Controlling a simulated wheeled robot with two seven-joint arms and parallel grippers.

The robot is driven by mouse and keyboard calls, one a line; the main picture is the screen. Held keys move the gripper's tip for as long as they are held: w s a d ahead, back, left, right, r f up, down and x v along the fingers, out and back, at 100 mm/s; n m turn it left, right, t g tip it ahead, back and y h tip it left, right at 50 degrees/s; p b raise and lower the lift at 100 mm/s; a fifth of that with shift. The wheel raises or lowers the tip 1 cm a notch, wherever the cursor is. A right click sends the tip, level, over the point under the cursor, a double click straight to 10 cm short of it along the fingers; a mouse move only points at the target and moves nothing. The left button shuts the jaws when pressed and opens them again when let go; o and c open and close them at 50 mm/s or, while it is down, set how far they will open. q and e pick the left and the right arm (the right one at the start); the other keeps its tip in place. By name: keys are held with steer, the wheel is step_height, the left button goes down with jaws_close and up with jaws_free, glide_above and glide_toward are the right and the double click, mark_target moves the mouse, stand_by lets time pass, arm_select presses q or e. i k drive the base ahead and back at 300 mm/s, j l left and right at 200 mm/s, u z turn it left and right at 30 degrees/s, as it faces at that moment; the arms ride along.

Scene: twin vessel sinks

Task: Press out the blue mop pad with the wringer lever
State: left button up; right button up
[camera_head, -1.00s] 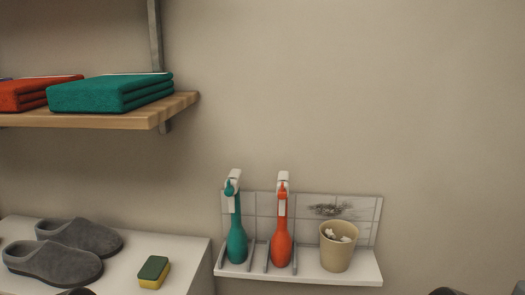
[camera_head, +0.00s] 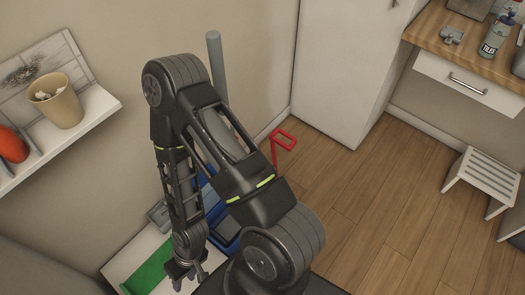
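A red lever (camera_head: 284,140) with a looped handle stands up beyond my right arm. It is likely the wringer lever, and its lower end is hidden behind the arm. Part of a blue bucket (camera_head: 222,232) shows behind and between my arm links. I cannot make out the blue mop pad. A grey pole (camera_head: 215,60) rises behind the arm. My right gripper (camera_head: 187,279) points down at the bottom of the picture, left of the bucket and well away from the red lever. Its fingers look apart, with nothing seen between them. My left gripper is out of view.
A green flat item (camera_head: 148,268) lies on a white surface by my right gripper. A wall shelf (camera_head: 95,108) with a beige cup (camera_head: 56,102) is at left. A white cabinet (camera_head: 345,60) and a slatted stool (camera_head: 485,175) stand right. Wooden floor (camera_head: 370,215) is clear.

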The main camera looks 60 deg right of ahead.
mark_target(273, 140)
steer(key=k+l, duration=0.1)
steer(key=l, duration=0.8)
steer(key=k+l+u, duration=0.1)
steer(key=l, duration=0.35)
steer(key=k+l, duration=0.15)
steer(key=l, duration=0.3)
steer(key=k+l+u, duration=0.1)
steer(key=l, duration=0.35)
steer(key=k+l, duration=0.1)
steer(key=l, duration=0.3)
steer(key=k+l, duration=0.1)
steer(key=l, duration=0.35)
steer(key=k+l+u, duration=0.1)
steer(key=l, duration=0.35)
steer(key=z, duration=1.75)
steer(key=k+j, duration=0.3)
steer(key=k, duration=0.2)
